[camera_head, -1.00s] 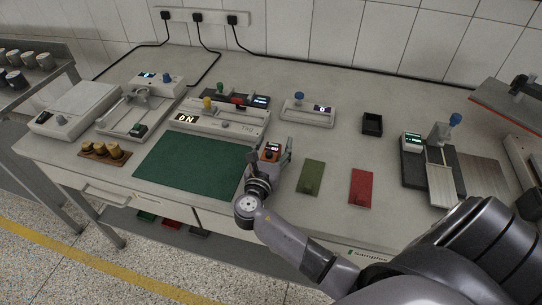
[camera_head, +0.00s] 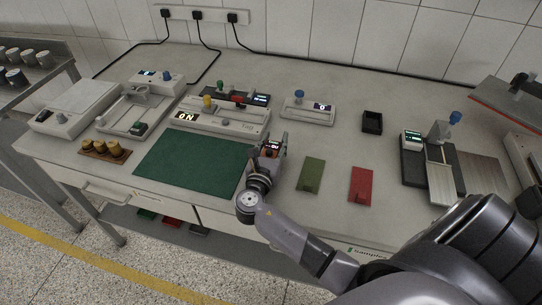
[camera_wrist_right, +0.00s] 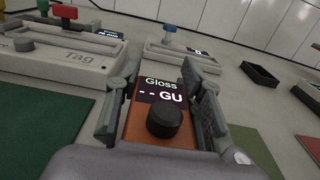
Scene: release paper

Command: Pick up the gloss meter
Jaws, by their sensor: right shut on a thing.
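The gloss meter (camera_wrist_right: 150,128) is a small orange box with a black knob and a dark display reading "Gloss - - GU". In the head view the gloss meter (camera_head: 271,151) stands by the right edge of the green mat, partly hidden by the fingers. My right gripper (camera_head: 270,146) is shut on it, one finger on each side, as the right wrist view shows with the gripper (camera_wrist_right: 160,95). Whether the meter touches the table is hard to tell. My left gripper is not in view.
A green mat (camera_head: 190,163) lies to the left. A green panel (camera_head: 311,175) and a red panel (camera_head: 361,186) lie to the right. Behind stand a device marked "Tag" (camera_head: 235,127) and a small black tray (camera_head: 372,122). The table between them is clear.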

